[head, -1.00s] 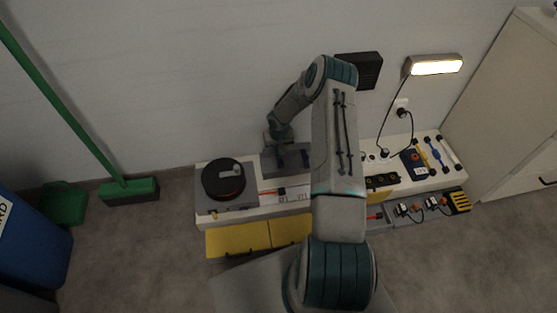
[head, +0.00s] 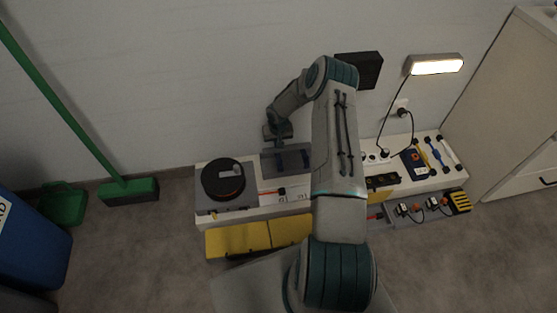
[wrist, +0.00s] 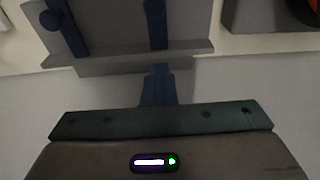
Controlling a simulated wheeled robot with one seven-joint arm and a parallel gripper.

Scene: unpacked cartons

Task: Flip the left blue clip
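The left blue clip (head: 282,160) and a second blue clip (head: 305,158) are small upright strips on a grey case (head: 268,168) against the wall. In the wrist view, which looks turned around against the head view, one clip (wrist: 156,25) stands straight ahead of my gripper and the other clip (wrist: 66,28) is to the left. My gripper (wrist: 158,72) looks shut, its fingers together as a narrow dark-blue shape reaching towards the case's ledge (wrist: 120,58). I see nothing held. In the head view its fingers are too small to make out.
A round black device (head: 223,180) stands left of the case. A low white bench (head: 204,207) with yellow fronts (head: 237,239) carries them. My arm covers the bench's middle.

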